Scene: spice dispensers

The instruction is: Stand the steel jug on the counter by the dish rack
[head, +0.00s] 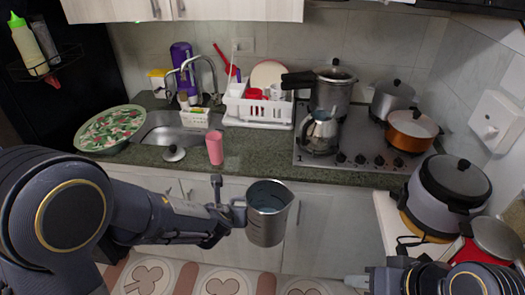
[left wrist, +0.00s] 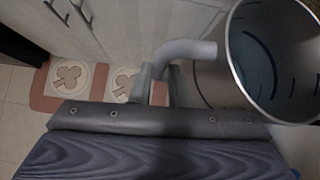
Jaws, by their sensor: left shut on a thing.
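The steel jug (head: 267,222) is an open, upright metal vessel held out in front of the counter, below its top edge. My left gripper (head: 228,210) is shut on its handle, and the jug is apart from the cabinets. In the left wrist view the jug (left wrist: 232,85) fills the right side, with its pale handle (left wrist: 182,50) between the fingers. The white dish rack (head: 258,110) stands on the green stone counter (head: 250,153) between sink and stove. My right gripper (head: 368,283) is at the bottom edge, only partly in view; its jaw opening cannot be made out.
The stove (head: 345,160) holds a kettle (head: 320,132) and several pots. A rice cooker (head: 447,190) is at the right. Bare counter lies in front of the rack.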

